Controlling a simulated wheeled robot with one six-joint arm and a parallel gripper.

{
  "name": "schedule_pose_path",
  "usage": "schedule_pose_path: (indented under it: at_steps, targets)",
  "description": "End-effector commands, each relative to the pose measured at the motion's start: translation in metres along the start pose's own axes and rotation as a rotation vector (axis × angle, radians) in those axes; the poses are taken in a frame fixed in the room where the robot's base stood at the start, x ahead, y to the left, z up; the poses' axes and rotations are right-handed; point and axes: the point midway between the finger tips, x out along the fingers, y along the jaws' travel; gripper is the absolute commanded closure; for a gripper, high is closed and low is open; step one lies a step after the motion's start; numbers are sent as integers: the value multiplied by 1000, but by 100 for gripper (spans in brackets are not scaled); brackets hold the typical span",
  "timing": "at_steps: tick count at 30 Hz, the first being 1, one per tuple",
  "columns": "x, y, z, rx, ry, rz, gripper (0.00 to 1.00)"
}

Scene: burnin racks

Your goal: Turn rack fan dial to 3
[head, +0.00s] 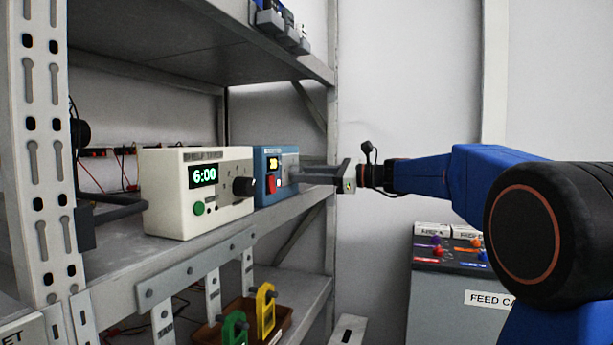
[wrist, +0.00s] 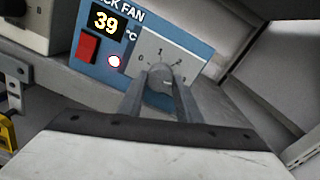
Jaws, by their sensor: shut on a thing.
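The rack fan unit (head: 262,190) is a small blue box on the middle shelf, and its blue front also shows in the wrist view (wrist: 130,62). Its display reads 39 °C, beside a red switch (wrist: 88,46) and a lit round lamp (wrist: 114,61). The fan dial knob (wrist: 160,74) is grey, on a pale plate with the numbers 1, 2 and 3 readable. My gripper (head: 298,174) reaches in from the right and is shut on the knob, one finger on each side in the wrist view (wrist: 160,90). I cannot tell which number the knob points at.
A cream timer box (head: 165,215) reading 6:00, with a black knob (head: 243,186), stands left of the fan unit. A perforated upright (head: 45,150) is at the left. A grey cabinet (head: 440,285) stands at lower right.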

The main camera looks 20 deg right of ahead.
Motion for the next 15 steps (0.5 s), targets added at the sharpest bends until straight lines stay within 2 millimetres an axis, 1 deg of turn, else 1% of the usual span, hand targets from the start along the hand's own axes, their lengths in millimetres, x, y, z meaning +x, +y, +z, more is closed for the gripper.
schedule_pose_path:
  at_steps: [1, 14, 15]
  targets:
    - [0, 0, -2, 8, 3, 1, 91]
    - [0, 0, -2, 18, 2, 2, 91]
    - [0, 0, -2, 18, 3, 2, 66]
